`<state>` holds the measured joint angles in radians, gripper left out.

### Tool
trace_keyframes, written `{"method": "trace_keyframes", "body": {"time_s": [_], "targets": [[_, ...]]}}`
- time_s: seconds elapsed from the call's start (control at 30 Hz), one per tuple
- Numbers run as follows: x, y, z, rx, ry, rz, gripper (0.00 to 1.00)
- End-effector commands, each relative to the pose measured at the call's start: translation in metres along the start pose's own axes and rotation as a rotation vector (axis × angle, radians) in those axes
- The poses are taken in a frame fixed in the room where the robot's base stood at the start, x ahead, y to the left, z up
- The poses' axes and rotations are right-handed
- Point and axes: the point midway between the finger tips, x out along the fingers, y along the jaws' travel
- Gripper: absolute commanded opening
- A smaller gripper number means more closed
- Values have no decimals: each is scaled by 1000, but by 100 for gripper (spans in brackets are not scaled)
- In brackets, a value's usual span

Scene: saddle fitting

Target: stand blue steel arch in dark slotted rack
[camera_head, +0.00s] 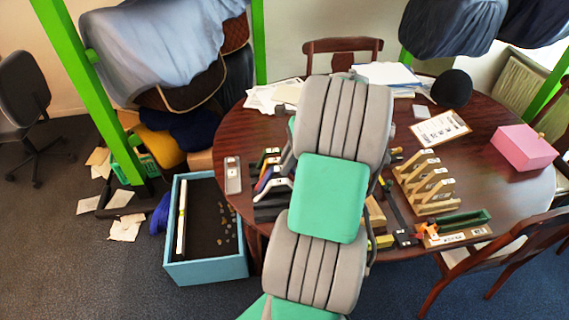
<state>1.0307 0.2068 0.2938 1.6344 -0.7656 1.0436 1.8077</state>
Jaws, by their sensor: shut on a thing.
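My own grey and green arm fills the middle of the view and covers much of the table. My gripper is hidden behind it, so I cannot see its jaws or what is in them. Just left of the arm, a cluster of small coloured pieces, dark, red, white and blue, stands on a dark base (268,212), partly covered. This may be the dark slotted rack, but its slots are not clear. A small bluish curved piece (266,184) shows there; I cannot tell whether it is the blue steel arch.
A tan wooden slotted rack (434,207) and a green tray (462,221) stand right of the arm on the round table (500,205). A pink box (524,147) and clipboard (440,129) lie farther right. A blue open bin (207,268) stands on the floor at left.

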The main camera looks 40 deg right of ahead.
Motion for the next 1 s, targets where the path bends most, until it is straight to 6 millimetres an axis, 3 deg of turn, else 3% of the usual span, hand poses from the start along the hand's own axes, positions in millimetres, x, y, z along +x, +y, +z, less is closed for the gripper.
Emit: {"method": "trace_keyframes", "body": {"time_s": [1.0], "targets": [[72,0,-29,-8,1,1,0]]}}
